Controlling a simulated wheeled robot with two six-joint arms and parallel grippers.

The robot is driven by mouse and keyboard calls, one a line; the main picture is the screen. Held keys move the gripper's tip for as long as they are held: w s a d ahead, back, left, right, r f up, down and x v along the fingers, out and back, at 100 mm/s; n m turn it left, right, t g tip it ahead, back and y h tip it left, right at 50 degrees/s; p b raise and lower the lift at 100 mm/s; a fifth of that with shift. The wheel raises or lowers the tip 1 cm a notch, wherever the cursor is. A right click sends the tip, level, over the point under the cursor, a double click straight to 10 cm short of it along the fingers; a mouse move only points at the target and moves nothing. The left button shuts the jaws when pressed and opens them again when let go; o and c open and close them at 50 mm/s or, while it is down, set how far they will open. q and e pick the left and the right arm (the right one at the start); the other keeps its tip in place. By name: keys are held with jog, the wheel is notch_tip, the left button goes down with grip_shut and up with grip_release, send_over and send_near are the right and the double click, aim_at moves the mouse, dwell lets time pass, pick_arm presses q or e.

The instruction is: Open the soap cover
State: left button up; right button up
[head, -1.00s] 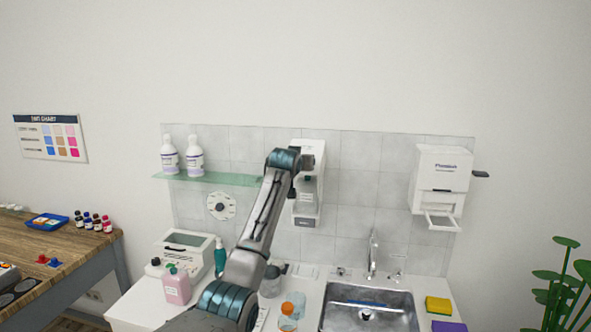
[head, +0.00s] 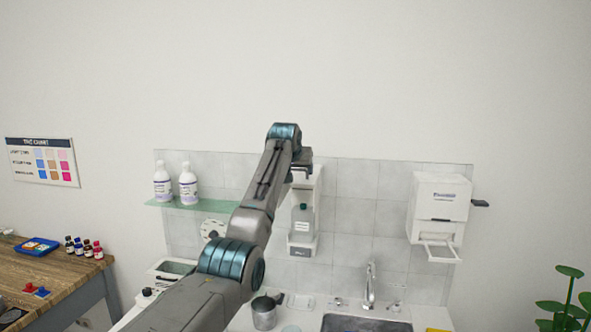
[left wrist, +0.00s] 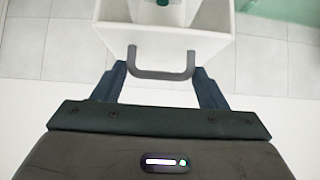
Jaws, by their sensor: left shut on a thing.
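The white soap dispenser (head: 303,243) hangs on the tiled wall right of the glass shelf. Its front is open, and a clear bottle (head: 302,219) with a green cap shows inside. My left gripper (head: 301,158) is at the dispenser's upper end, partly hidden by its own arm. In the left wrist view, a grey U-shaped handle (left wrist: 160,74) on the white cover (left wrist: 165,46) lies between the two fingers. The gripper is shut on this handle. The green cap shows at the top edge there. My right gripper is not in view.
A glass shelf (head: 187,204) with two white bottles is on the left. A white towel dispenser (head: 437,205) with a protruding tray hangs on the right. The sink (head: 350,324) with its tap (head: 370,286) is below. A grey jug (head: 264,315) stands on the counter.

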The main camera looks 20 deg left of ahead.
pick_arm(q)
jog(key=shift+w+r, duration=0.1)
jog(key=shift+r, duration=0.55)
jog(key=o, duration=1)
jog(key=shift+o, duration=0.3)
jog(key=shift+x, duration=0.8)
jog(key=shift+d+f, duration=0.1)
jog(key=shift+d, duration=0.05)
jog(key=shift+s+b, duration=0.3)
jog(key=shift+b, duration=0.05)
jog(key=b+v, duration=0.6)
jog(key=v, duration=0.4)
jog(key=shift+s+r, duration=0.15)
jog(key=shift+r, duration=0.2)
jog(key=shift+f, duration=0.1)
